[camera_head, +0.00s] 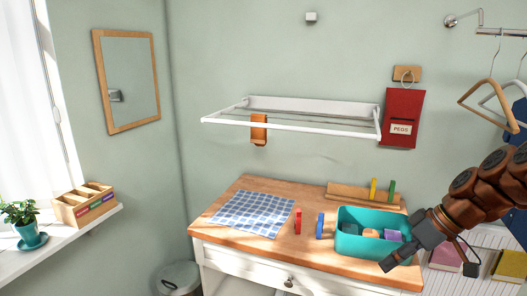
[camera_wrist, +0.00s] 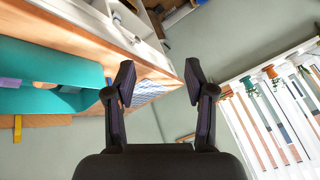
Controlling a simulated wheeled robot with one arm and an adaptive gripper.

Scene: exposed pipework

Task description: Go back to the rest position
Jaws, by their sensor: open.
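My gripper (camera_head: 430,262) is at the right in the head view, at the end of my brown and dark arm. Its fingers point down, beside the right end of the teal bin (camera_head: 362,250) and in front of the wooden dresser top's right side. One fingertip overlaps the bin's front right corner in the picture; I cannot tell whether they touch. In the wrist view the two dark fingers (camera_wrist: 160,80) are spread apart with nothing between them. The teal bin (camera_wrist: 50,75) shows at the left there, apart from the fingers.
On the dresser (camera_head: 270,255) lie a blue checked cloth (camera_head: 252,213), a red peg (camera_head: 298,221) and a blue peg (camera_head: 320,225). A wooden rail (camera_head: 345,193) holds yellow and green pegs. A white rack (camera_head: 300,127) juts from the wall above. Hangers (camera_head: 485,100) and a radiator (camera_head: 480,240) are at the right.

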